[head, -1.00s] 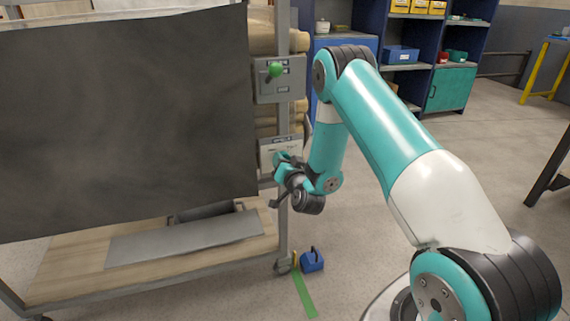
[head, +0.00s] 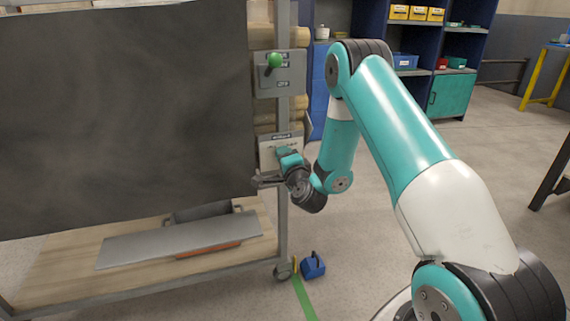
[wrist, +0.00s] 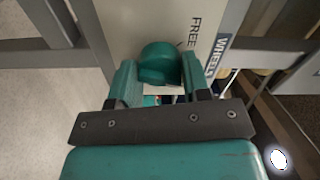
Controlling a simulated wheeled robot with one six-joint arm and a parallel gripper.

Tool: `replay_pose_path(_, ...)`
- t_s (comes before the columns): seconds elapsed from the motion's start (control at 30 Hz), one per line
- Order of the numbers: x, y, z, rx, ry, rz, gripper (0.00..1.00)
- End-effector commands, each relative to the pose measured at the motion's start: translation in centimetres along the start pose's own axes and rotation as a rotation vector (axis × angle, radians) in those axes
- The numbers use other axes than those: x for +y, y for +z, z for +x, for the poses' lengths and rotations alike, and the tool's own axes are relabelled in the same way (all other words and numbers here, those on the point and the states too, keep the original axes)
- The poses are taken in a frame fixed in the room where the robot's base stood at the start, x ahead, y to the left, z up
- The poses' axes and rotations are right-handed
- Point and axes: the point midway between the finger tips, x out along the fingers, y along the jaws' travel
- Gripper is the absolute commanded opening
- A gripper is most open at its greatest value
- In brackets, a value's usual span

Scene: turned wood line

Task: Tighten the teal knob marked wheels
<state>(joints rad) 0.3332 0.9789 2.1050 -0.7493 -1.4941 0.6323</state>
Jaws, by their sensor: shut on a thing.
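In the head view my gripper (head: 284,156) is at the labelled plate (head: 280,139) on the cart's right post. There the gripper and wrist largely hide the knob.
A green knob (head: 274,61) sits on a grey plate above on the same post. A large dark panel (head: 120,120) fills the cart's left side. A blue block (head: 313,266) lies by the cart's caster (head: 283,270).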

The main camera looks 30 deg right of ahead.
Motion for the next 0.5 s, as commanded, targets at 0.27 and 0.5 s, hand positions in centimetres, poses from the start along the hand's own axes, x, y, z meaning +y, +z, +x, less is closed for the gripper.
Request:
replay_pose_path(0.27,0.31,0.13,-0.13,-0.002,0.007,0.250,0.20)
replay_pose_path(0.5,0.27,0.18,-0.15,-0.003,0.008,0.413,0.20)
